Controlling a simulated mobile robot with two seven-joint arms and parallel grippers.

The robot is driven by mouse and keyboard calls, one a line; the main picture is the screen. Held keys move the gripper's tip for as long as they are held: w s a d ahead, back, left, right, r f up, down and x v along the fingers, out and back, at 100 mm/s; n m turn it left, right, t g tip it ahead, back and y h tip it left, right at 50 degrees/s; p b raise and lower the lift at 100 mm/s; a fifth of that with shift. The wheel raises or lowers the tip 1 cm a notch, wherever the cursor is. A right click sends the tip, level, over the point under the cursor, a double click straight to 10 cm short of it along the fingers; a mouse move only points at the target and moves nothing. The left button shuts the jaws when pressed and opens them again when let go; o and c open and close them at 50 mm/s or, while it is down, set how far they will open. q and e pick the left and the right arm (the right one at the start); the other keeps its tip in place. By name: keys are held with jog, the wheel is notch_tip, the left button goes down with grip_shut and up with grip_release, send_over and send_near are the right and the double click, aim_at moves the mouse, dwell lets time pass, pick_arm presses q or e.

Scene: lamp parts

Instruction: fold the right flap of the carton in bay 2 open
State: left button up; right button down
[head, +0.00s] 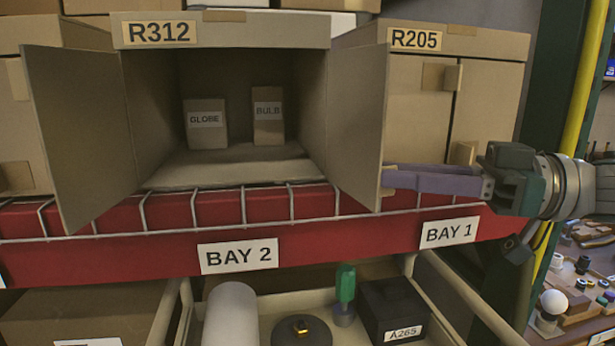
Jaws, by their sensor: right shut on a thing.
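The carton marked R312 (230,36) stands on the shelf above the BAY 2 label (238,256). Its front is open. Its left flap (78,130) stands out to the left. Its right flap (353,120) stands swung outward at the right side of the opening. My right gripper (388,181) reaches in from the right with its purple fingers at the outer edge of this flap, shut on it. The fingertips are partly hidden by the flap. My left gripper is not in view.
Inside the carton stand a GLOBE box (206,124) and a BULB box (268,117). The closed R205 carton (487,95) stands close behind the right flap and my fingers. A red shelf beam (330,240) with wire edging runs below. A drawer with parts lies underneath; a green post (545,60) stands right.

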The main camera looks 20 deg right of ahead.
jog(key=shift+w+d+m+t+h, duration=0.3)
jog(key=shift+w+d+t, duration=0.1)
jog(key=shift+w, duration=0.15)
jog(key=c, duration=1)
grip_release()
jog(key=shift+w+a+r, duration=0.1)
jog(key=shift+w, duration=0.15)
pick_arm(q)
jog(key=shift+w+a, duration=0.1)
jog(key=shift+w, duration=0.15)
pick_arm(e)
jog(key=shift+s+d, duration=0.15)
jog(key=shift+d, duration=0.05)
pick_arm(q)
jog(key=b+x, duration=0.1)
jog(key=b, duration=0.1)
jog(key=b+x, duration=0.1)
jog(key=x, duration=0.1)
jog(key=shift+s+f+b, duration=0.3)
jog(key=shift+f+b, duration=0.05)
jog(key=shift+b, duration=0.05)
pick_arm(e)
jog(key=v, duration=0.9)
jog(key=shift+s+d, duration=0.1)
jog(key=shift+s, duration=0.15)
